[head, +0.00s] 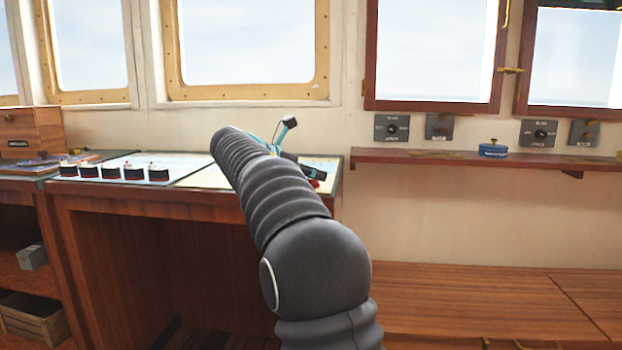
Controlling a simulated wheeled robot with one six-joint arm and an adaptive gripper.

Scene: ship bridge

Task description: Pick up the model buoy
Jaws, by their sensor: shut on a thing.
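My arm reaches up and away over the chart desk (110,193). My gripper (316,175), with teal and dark parts, is at the desk's right end, partly hidden behind my arm. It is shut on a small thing. Only a red bit of it, which looks like the model buoy (314,183), shows just under the fingers. Its full shape is hidden, and I cannot tell whether it touches the desk.
Several small black-and-red model boats (112,172) stand in a row on the desk's left part. A wooden shelf (430,157) on the wall at right bears a blue round object (493,150). A low wooden bench (480,300) runs below the shelf.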

